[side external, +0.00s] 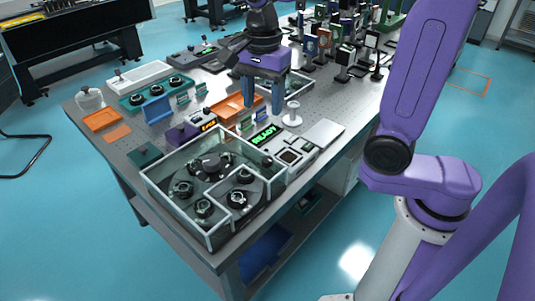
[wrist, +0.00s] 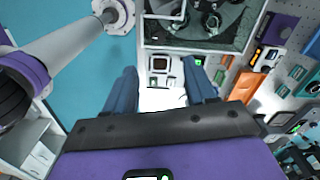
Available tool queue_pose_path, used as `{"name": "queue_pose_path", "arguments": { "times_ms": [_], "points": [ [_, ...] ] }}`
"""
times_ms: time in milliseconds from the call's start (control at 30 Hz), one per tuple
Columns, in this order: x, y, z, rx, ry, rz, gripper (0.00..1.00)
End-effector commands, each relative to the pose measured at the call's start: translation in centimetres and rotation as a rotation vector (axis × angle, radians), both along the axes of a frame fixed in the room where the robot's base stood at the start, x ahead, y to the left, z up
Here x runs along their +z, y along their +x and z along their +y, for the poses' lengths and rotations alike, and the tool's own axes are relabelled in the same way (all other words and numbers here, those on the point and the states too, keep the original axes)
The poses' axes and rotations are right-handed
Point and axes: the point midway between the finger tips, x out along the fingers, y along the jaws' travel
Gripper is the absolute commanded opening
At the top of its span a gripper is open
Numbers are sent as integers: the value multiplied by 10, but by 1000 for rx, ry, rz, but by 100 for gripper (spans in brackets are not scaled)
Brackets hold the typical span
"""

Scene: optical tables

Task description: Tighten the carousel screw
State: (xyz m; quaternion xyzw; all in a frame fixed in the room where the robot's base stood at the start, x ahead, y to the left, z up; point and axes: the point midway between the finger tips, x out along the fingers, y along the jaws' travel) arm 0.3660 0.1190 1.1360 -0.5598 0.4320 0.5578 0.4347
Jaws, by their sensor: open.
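The carousel (side external: 222,179) is a dark round plate with several black knobbed fittings, inside a clear-walled box at the table's near corner. Its central hub (side external: 211,163) stands highest. I cannot tell which fitting is the carousel screw. In the wrist view, part of the carousel (wrist: 232,15) shows at the top edge, cut off by the frame. My gripper (side external: 262,110) is open and empty, pointing down above the table, behind the box and apart from it. In the wrist view, my gripper (wrist: 160,76) has its two blue fingers spread wide, with nothing between them.
The box's clear wall (side external: 178,221) surrounds the carousel. A device with a green READY display (side external: 265,136) stands behind the box. A white spool-shaped stand (side external: 292,114) is right of my gripper, and an orange tray (side external: 236,105) is left. Optical mounts (side external: 343,55) crowd the back.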

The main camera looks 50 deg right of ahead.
Motion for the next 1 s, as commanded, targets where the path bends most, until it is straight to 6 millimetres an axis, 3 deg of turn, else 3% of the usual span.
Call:
{"name": "queue_pose_path", "arguments": {
  "times_ms": [300, 567, 767, 1000],
  "points": [
    [9, 0, -10, -370, 0, 4, 56],
    [7, -1, -13, -452, -1, 7, 56],
    [-18, -2, -13, -449, -1, 10, 56],
    [-64, -2, -13, -448, -2, 13, 56]
  ]
}}
